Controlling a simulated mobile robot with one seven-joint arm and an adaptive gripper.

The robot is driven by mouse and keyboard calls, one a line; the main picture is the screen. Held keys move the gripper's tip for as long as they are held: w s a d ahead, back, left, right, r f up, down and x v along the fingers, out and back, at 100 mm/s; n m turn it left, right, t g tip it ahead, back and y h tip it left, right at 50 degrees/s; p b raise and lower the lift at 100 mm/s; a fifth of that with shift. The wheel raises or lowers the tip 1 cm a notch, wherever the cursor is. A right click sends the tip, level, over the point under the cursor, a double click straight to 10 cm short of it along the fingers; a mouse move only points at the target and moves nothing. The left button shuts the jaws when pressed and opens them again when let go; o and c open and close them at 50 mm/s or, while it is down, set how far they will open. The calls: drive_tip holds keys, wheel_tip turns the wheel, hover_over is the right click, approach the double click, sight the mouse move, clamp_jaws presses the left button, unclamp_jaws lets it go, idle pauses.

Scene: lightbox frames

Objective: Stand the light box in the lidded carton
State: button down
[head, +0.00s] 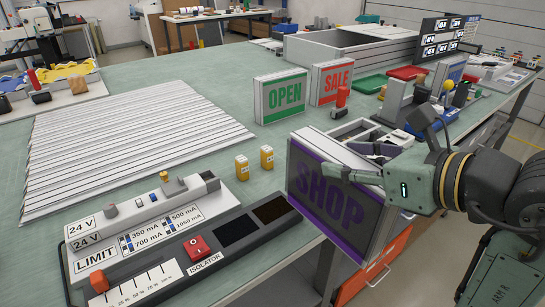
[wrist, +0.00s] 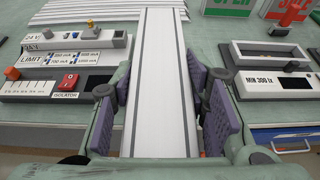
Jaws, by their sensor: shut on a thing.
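A light box (head: 325,222) with purple SHOP lettering on a dark, unlit face is upright at the table's front edge in the head view. My gripper (head: 388,172) is shut on it from the right. In the wrist view its white narrow side (wrist: 160,60) runs between the purple pads of my gripper (wrist: 168,95). Whether its bottom is clear of everything is hard to tell. A long grey-white box (head: 350,48), apparently the carton, stands at the back of the table, well away from my gripper. Its inside is mostly hidden.
OPEN (head: 281,96) and SALE (head: 331,82) light boxes stand behind the held one. A control panel (head: 145,210), two yellow cylinders (head: 242,168) and a white ribbed sheet stack (head: 120,135) are to the left. Green (head: 369,84) and red (head: 407,73) trays lie before the carton.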

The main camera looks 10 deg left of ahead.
drive_tip(key=w+a+f+p, duration=0.2)
drive_tip(key=w+a+p, duration=0.1)
drive_tip(key=w, duration=0.4)
drive_tip(key=w+a+f+p, duration=0.3)
drive_tip(key=w+a, duration=0.1)
drive_tip(key=w, duration=0.3)
drive_tip(key=shift+a, duration=0.1)
drive_tip(key=shift+f, duration=0.15)
drive_tip(key=c, duration=0.9)
unclamp_jaws()
drive_tip(key=shift+c, duration=0.2)
